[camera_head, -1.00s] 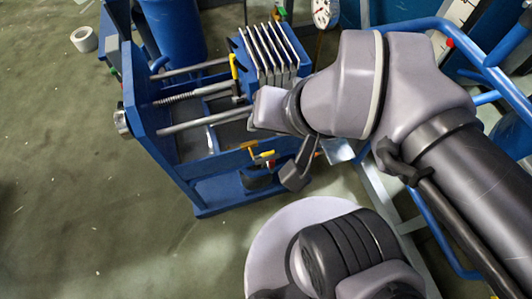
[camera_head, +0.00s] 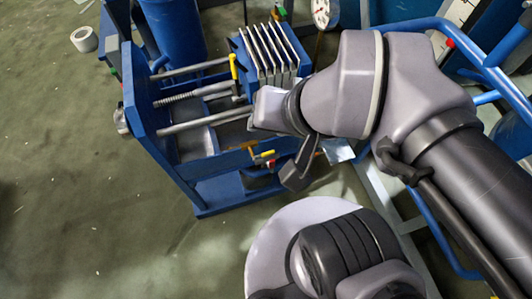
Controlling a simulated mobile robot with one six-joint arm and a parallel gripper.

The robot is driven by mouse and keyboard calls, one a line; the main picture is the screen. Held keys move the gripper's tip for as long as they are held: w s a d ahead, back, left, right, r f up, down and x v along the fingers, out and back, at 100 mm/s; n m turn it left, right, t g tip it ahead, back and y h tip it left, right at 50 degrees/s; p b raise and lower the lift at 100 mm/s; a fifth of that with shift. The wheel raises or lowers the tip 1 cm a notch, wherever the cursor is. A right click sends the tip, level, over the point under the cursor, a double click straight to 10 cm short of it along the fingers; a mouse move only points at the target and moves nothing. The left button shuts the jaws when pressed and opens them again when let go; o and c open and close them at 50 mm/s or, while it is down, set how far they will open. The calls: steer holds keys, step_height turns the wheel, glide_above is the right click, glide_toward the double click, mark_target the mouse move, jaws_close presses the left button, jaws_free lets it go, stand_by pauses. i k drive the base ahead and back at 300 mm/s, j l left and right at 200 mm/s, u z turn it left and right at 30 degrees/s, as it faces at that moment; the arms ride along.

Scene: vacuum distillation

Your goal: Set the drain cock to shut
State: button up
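A small cock with a yellow handle (camera_head: 264,154) sits at the front lower side of the blue plate-press frame (camera_head: 150,120); I take it for the drain cock. The exact angle of its handle is too small to tell. A taller yellow lever (camera_head: 233,67) stands up beside the plates. My gripper (camera_head: 277,143) is just right of the small cock, with its two dark-grey fingers spread apart. Nothing shows held between them. Whether a finger touches the handle cannot be told from this view.
Several pale plates (camera_head: 270,52) stand in the press between steel rods (camera_head: 203,123). A blue tube rail (camera_head: 492,75) and a pressure gauge (camera_head: 321,13) are at the right and back. A white tape roll (camera_head: 84,39) lies on open floor at left.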

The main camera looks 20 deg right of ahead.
mark_target(272, 152)
steer(key=j, duration=0.7)
steer(key=j+z, duration=0.15)
steer(key=j, duration=0.6)
steer(key=k, duration=0.05)
